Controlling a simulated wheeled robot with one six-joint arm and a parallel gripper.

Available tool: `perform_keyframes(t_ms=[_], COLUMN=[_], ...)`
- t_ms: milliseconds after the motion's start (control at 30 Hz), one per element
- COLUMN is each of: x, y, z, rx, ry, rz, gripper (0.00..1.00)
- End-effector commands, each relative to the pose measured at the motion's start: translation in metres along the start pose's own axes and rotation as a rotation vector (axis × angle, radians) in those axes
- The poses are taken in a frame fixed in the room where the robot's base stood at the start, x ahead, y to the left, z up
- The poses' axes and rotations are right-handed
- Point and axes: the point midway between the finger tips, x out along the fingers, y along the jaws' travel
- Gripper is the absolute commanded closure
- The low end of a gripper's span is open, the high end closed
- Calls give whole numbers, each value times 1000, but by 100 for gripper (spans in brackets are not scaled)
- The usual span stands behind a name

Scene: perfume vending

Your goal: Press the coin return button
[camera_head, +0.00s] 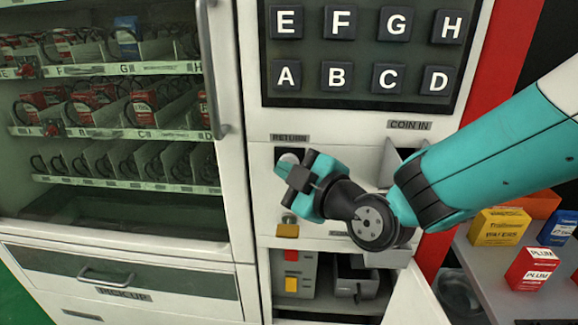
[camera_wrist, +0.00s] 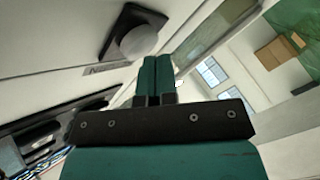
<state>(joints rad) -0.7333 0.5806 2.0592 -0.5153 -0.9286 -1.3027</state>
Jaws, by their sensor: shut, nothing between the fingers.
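The coin return button is a pale round button in a black housing under the RETURN label (camera_head: 289,138) on the white front panel. In the head view it is mostly hidden behind my gripper (camera_head: 283,166). In the wrist view the button (camera_wrist: 138,42) shows clearly at the upper middle. My gripper (camera_wrist: 157,60) is shut and empty, its teal fingers side by side. In the wrist view the fingertips lie just below and right of the button. I cannot tell whether they touch it.
The lettered keypad (camera_head: 363,52) is above, with the COIN IN slot area (camera_head: 408,126) to the right. An open compartment (camera_head: 335,292) lies below. A glass display (camera_head: 110,110) with a vertical handle (camera_head: 213,75) is at left. Boxes (camera_head: 497,228) stand on a shelf at right.

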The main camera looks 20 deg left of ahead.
Motion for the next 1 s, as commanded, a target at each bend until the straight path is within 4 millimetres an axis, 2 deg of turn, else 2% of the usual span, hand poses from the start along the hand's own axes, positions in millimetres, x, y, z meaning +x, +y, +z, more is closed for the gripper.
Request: perform_keyframes(t_ms=[667,1000], x=[3,-7], y=[3,-5], z=[2,-4], rx=[0,-1], ry=[0,0], rz=[2,1], gripper=[100,100])
